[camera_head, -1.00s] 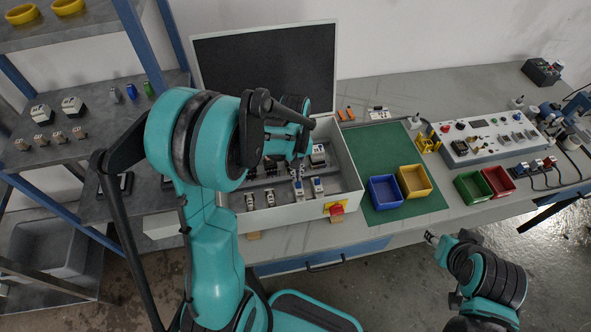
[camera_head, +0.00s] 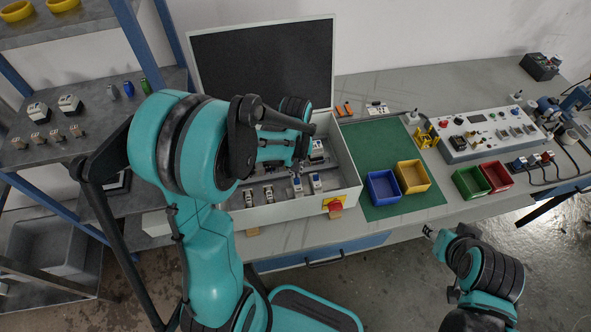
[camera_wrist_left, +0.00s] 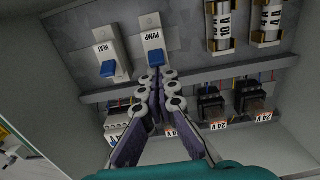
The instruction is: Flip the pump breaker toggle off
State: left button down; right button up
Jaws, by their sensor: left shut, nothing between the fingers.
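The pump breaker, a white module marked PUMP (camera_wrist_left: 152,36) with a blue toggle (camera_wrist_left: 155,57), is at the top centre of the left wrist view. In the head view the pump breaker (camera_head: 297,188) stands in the open white box. My left gripper (camera_wrist_left: 157,76) is shut and empty, its tips just below the blue toggle in the wrist view. I cannot tell whether they touch it. In the head view my left gripper (camera_head: 296,171) reaches down over the breaker. My right gripper (camera_head: 429,232) is off the table's front edge, too small to read.
A HEAT breaker (camera_wrist_left: 105,48) with a blue toggle is beside the pump one. Fuses (camera_wrist_left: 221,27) and several black relays (camera_wrist_left: 212,107) are close by. The box wall (camera_head: 345,163) and raised lid (camera_head: 262,70) surround the work. A red knob (camera_head: 335,206) is on the box front.

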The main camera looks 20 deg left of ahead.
aim_at(297, 184)
pick_arm(q)
jog(key=shift+s+d+r+t+y, duration=0.1)
jog(key=shift+s+d+t+y, duration=0.1)
jog(key=shift+t+y, duration=0.25)
jog(key=shift+s+d+r+t+y, duration=0.1)
jog(key=shift+t+y, duration=0.1)
jog(key=shift+t, duration=0.15)
jog(key=shift+s+d+t+y, duration=0.1)
jog(key=shift+t+y, duration=0.05)
jog(key=shift+t, duration=0.15)
jog(key=t+y+b, duration=0.1)
jog(key=s+d+t+y+b, duration=0.1)
jog(key=t, duration=0.1)
jog(key=shift+s+r, duration=0.1)
jog(key=shift+s, duration=0.1)
jog(key=shift+a+r+y, duration=0.1)
jog(key=shift+y, duration=0.2)
jog(key=shift+r+p, duration=0.85)
